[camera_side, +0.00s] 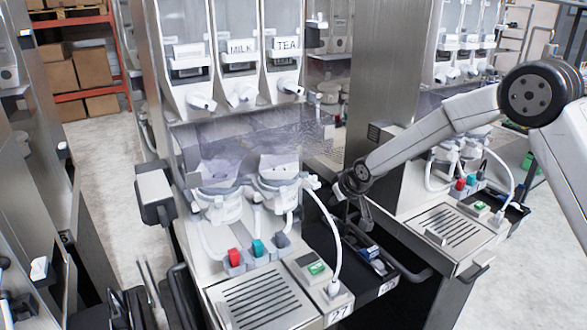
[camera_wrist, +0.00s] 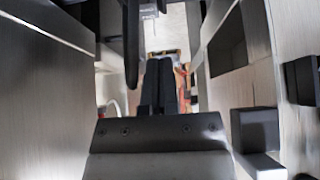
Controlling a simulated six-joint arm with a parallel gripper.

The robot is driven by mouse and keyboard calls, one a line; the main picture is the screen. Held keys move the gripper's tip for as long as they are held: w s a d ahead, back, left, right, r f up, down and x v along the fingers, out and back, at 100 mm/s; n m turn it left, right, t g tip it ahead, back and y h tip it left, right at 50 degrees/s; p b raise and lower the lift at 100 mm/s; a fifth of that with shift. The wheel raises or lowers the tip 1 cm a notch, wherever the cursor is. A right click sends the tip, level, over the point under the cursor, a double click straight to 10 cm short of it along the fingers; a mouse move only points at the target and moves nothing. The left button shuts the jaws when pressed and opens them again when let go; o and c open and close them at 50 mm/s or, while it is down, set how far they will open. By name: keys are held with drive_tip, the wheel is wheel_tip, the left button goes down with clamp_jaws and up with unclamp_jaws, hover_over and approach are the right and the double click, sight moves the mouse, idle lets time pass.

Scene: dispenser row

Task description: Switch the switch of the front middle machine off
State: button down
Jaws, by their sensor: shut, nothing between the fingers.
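The middle machine (camera_side: 240,140) stands in the centre of the side view, with MILK and TEA labels and the number 27 at its front. A small green switch (camera_side: 316,268) sits on its front ledge, right of the drip grate. Its on or off position is too small to tell. My gripper (camera_side: 366,222) is to the right of this machine, in the gap beside the right machine, apart from the green switch. In the wrist view my gripper (camera_wrist: 159,85) shows dark fingers together, with nothing between them.
A white hose (camera_side: 340,250) curves down beside the switch. Red (camera_side: 235,257), teal (camera_side: 257,248) and grey levers stand behind the grate. A black tray (camera_side: 385,270) with items lies between the machines. Metal walls flank my gripper; a dark box (camera_wrist: 256,130) juts from the right one.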

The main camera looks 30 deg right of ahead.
sight(330, 220)
wheel_tip(330, 220, down, 3)
drive_tip(key=shift+w+f, duration=0.1)
drive_tip(key=shift+f, duration=0.8)
